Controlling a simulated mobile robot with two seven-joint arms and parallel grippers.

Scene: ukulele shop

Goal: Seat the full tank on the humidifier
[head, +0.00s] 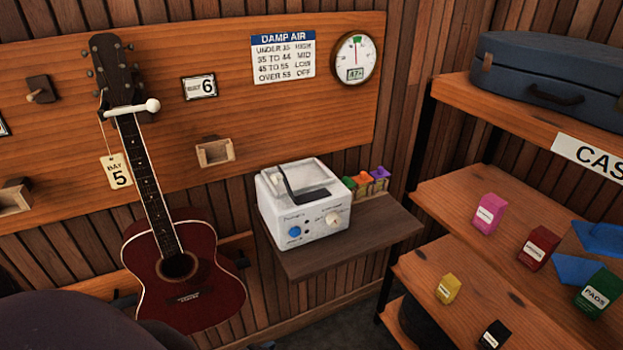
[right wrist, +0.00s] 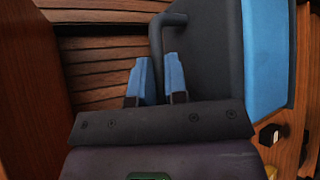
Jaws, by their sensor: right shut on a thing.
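The white humidifier (head: 302,237) stands on a small wooden wall shelf in the head view, with a blue knob and a pale knob on its front. Neither gripper shows in the head view.
Small coloured packets (head: 367,184) stand beside the humidifier's right side. The wall shelf (head: 350,248) has bare room at its front right. A red guitar (head: 190,280) hangs to the left. A rack (head: 490,300) with small boxes and a blue case (head: 545,75) stands to the right.

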